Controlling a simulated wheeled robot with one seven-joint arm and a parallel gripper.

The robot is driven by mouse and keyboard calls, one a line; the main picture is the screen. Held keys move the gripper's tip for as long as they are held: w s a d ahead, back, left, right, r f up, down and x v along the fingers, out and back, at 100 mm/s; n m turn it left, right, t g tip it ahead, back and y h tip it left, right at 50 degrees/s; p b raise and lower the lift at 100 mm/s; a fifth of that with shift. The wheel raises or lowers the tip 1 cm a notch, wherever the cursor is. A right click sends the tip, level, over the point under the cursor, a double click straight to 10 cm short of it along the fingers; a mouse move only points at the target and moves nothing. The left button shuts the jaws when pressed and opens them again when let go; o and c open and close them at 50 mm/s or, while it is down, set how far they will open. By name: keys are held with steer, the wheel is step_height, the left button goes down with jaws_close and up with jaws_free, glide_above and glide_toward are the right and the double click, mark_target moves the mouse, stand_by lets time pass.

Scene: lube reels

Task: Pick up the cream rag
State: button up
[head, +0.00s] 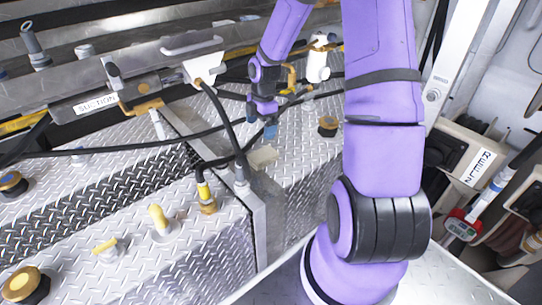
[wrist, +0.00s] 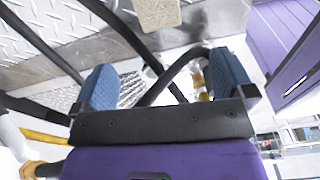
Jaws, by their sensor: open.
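The cream rag (head: 263,157) is a small flat pale piece lying on the diamond-plate metal top, near its edge, in the head view. It also shows at the top edge of the wrist view (wrist: 157,13), cut off by the frame. My gripper (head: 261,122) is just beyond the rag in the head view, apart from it. In the wrist view my gripper (wrist: 165,80) has its two blue fingers spread wide with no rag between them. Its height above the plate is hard to tell.
Black hoses (head: 110,148) cross the plate left of the rag, and hoses pass behind my fingers in the wrist view. A dark cap with a brass base (head: 327,126) stands right of the rag. A white valve body (head: 318,62) is behind. Yellow-handled fittings (head: 158,218) stand at front left.

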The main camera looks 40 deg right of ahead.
mark_target(263, 154)
steer(key=f, duration=0.1)
steer(key=d+f, duration=0.1)
steer(key=f, duration=0.1)
steer(key=shift+d+n+y, duration=0.25)
steer(key=shift+n+y, duration=0.05)
steer(key=shift+n, duration=0.1)
steer(key=f, duration=1)
steer(key=shift+w+a+f, duration=0.15)
steer(key=shift+a+f, duration=0.1)
steer(key=shift+a, duration=0.15)
steer(key=c, duration=1)
